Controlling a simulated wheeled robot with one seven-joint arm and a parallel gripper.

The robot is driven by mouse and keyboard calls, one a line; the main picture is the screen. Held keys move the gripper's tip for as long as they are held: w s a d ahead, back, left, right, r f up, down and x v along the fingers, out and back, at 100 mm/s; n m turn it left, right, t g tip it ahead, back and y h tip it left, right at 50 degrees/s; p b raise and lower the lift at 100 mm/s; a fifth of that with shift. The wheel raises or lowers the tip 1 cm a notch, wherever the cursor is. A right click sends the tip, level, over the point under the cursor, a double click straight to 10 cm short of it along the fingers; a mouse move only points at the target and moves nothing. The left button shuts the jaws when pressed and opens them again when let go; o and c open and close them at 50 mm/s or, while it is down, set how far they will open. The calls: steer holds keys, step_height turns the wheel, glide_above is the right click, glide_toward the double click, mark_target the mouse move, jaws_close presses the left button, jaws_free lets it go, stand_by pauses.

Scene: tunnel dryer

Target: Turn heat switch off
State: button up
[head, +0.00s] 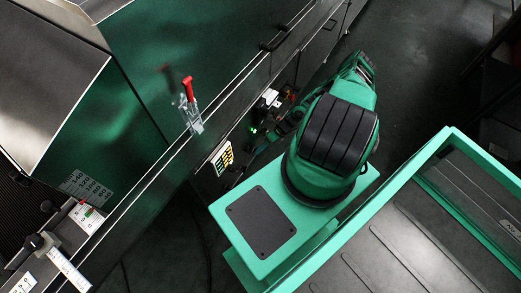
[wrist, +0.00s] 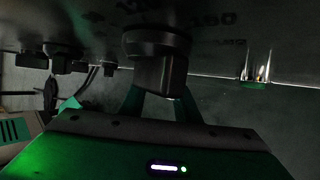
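In the wrist view a black rotary knob (wrist: 160,72) with a blocky grip hangs from the dark panel, with printed marks beside it. Another black knob (wrist: 66,58) is to its left. I cannot read which is the heat switch. My gripper (wrist: 158,108) is right at the middle knob, one dark finger toward each side of its grip. The fingertips are partly hidden by the knob, so contact is unclear. In the head view my arm covers my gripper and most of the panel; a small green light (head: 253,130) shows beside it.
A silver-ringed green button (wrist: 255,80) is right of the knob. Dark floor (head: 412,70) lies open at upper right.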

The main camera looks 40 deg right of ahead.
steer(key=shift+d+r, duration=0.1)
steer(key=v, duration=1)
steer(key=shift+d+r, duration=0.15)
steer(key=shift+d, duration=0.05)
steer(key=w+a+f+y, duration=0.1)
steer(key=w+a+f, duration=0.1)
steer(key=a+f, duration=0.4)
step_height(320, 180, down, 2)
steer(key=shift+a+f, duration=0.25)
steer(key=shift+a, duration=0.05)
stand_by(0.5)
steer(key=c, duration=0.7)
